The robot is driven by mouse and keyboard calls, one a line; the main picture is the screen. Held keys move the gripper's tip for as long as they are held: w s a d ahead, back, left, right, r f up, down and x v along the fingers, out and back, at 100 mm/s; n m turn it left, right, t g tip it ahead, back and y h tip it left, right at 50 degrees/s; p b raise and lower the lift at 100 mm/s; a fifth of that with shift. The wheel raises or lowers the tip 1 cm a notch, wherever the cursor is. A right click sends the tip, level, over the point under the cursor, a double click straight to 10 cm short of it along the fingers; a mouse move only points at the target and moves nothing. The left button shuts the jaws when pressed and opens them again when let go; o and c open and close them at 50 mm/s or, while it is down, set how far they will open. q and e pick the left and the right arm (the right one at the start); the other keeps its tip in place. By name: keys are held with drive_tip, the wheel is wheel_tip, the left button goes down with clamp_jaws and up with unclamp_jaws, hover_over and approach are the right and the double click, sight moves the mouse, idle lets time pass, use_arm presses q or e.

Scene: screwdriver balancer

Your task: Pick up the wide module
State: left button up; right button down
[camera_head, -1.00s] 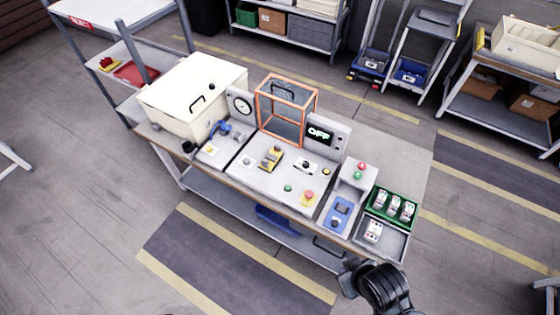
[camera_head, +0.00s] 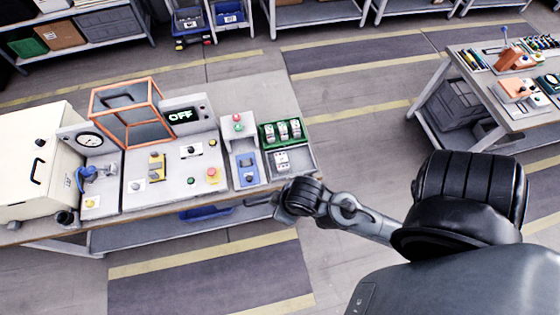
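Several white modules stand side by side in a green bin (camera_head: 265,136) at the right end of the workbench. One white module (camera_head: 281,161), which looks wider, lies in the grey tray (camera_head: 302,161) just in front of the green bin. I take this one as the wide module. My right arm reaches in from the right, and its gripper (camera_head: 284,208) is at the bench's front edge, just short of the grey tray. Its fingers are too small and dark to tell open from shut. My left gripper is out of view.
Left of the trays are a blue-fronted fixture (camera_head: 246,170), a control panel with an orange frame (camera_head: 128,115), an OFF display (camera_head: 181,116) and a cream box (camera_head: 35,165). A second table (camera_head: 470,75) with tools stands at right. Open floor lies between the tables.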

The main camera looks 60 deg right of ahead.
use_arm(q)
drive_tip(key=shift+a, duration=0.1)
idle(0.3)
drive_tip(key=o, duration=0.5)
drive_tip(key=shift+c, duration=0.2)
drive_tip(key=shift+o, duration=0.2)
